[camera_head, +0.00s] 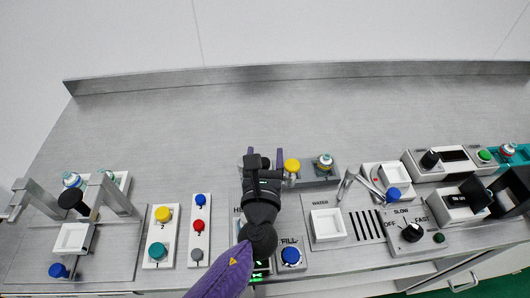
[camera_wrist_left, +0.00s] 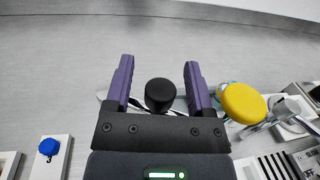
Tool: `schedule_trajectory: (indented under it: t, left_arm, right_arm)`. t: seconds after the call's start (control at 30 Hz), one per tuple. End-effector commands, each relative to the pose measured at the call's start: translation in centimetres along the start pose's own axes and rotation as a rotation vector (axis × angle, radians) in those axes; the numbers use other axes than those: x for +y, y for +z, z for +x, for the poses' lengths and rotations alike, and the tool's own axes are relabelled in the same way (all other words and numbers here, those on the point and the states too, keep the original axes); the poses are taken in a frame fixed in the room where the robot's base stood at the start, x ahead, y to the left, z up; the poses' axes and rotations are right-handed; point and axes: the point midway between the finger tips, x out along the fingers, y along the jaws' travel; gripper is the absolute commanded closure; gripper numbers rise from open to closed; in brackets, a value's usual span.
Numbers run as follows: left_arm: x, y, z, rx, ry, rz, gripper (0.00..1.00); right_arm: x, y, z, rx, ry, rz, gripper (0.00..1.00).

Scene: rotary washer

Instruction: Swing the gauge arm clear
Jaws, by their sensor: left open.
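My left gripper (camera_head: 265,154) is open at the middle of the bench, its purple fingers pointing toward the back. In the left wrist view the gripper (camera_wrist_left: 158,75) has a black round knob (camera_wrist_left: 160,94) between its spread fingers, with gaps on both sides. A yellow round knob (camera_wrist_left: 242,103) is just right of the right finger; it also shows in the head view (camera_head: 291,166). I cannot tell for certain which part is the gauge arm; the gripper and wrist hide much of this fixture. My right gripper is not in view.
A white square tray (camera_head: 327,225) and a rotary dial (camera_head: 411,232) are on the right. Button panels (camera_head: 199,230) and a metal-framed fixture (camera_head: 105,197) are on the left. A blue button (camera_head: 291,256) is beside my wrist. The bench behind is clear up to a low back ledge (camera_head: 300,71).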

Motion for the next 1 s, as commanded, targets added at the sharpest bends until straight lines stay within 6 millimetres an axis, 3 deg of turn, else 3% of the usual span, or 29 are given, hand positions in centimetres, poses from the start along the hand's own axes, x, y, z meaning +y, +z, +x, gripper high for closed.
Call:
schedule_trajectory:
  t: [0.3, 0.5, 1.0]
  left_arm:
    - [0.0, -0.1, -6.2, 0.004, -0.001, 0.0, 0.31]
    - [0.0, 0.0, -8.9, 0.002, -0.002, -0.001, 0.31]
    - [0.0, 0.0, -9.3, 0.0, -0.001, -0.001, 0.31]
  right_arm:
    - [-0.1, 0.0, -0.5, 0.0, -0.001, 0.001, 1.0]
    - [-0.1, 0.0, -0.5, 0.0, -0.002, 0.001, 1.0]
    - [-0.1, 0.0, -0.5, 0.0, -0.002, 0.0, 1.0]
